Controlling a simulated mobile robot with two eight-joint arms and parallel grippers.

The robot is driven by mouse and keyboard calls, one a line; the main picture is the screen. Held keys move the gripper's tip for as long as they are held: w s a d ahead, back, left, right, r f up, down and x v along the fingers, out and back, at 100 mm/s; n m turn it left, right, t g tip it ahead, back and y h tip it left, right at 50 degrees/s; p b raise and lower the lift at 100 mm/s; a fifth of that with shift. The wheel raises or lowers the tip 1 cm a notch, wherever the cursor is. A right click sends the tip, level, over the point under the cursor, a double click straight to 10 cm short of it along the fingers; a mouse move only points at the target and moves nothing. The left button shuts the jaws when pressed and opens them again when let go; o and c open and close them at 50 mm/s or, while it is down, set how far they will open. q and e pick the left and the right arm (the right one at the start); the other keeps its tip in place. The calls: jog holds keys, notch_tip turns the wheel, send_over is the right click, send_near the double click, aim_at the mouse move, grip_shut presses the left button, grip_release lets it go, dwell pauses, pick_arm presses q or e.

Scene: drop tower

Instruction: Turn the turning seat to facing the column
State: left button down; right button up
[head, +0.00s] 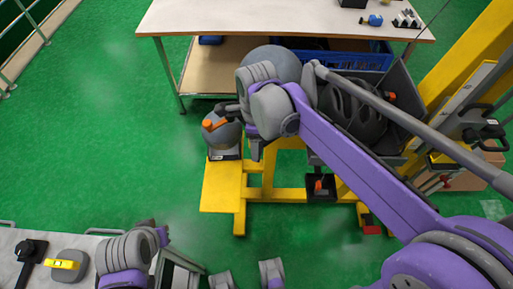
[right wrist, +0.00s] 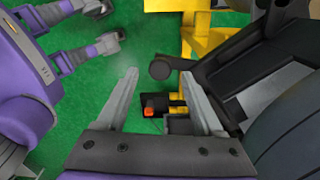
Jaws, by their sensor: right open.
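The turning seat (head: 350,108) is a dark seat beside the yellow column (head: 466,58), partly hidden behind my right arm in the head view. In the right wrist view the seat (right wrist: 225,75) fills the right side. My right gripper (right wrist: 159,76) is open, with both fingers in the right wrist view. In the head view its fingers are hard to make out. My left wrist (head: 128,250) is at the lower left; its fingers cannot be made out.
A workbench (head: 215,18) with a blue crate (head: 345,58) beneath stands at the back. A yellow frame (head: 222,188) carries a dark ball with an orange part (head: 220,132). A black pedal box (head: 320,188) sits low. Green floor is clear at left.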

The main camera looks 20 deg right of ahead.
jog(key=shift+f, duration=1.25)
grip_shut()
dwell(0.5)
